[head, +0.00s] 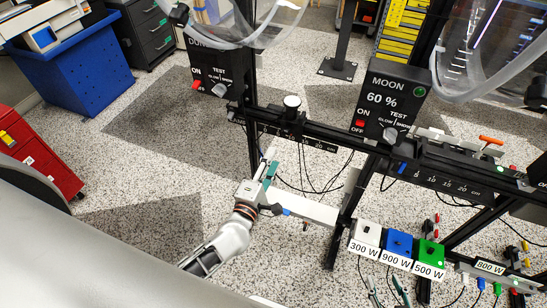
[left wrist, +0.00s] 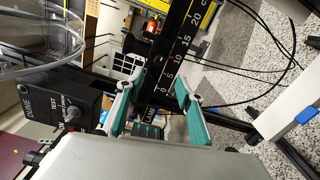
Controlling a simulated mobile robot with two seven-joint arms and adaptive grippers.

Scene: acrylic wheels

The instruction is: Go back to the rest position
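My left gripper (head: 268,165) is in the middle of the head view, below the black ruled rail (head: 330,137) and in front of a dark post. In the left wrist view the left gripper (left wrist: 158,85) has its two teal-padded fingers spread apart. Nothing is held between them; the rail with its scale (left wrist: 182,45) shows behind the gap. At the bottom of the head view, two finger-like teal-grey tips, apparently my right gripper (head: 385,287), stand apart below the weight-like coloured boxes. I see nothing between them; the rest of that arm is out of view.
A DUNE box (head: 218,68) and a MOON box (head: 388,98) reading 60 % are mounted along the rail, with clear wheels above. White, blue (head: 398,243) and green boxes carry watt labels. Thin black cables hang near the left gripper. Speckled floor (head: 150,180) is open at left.

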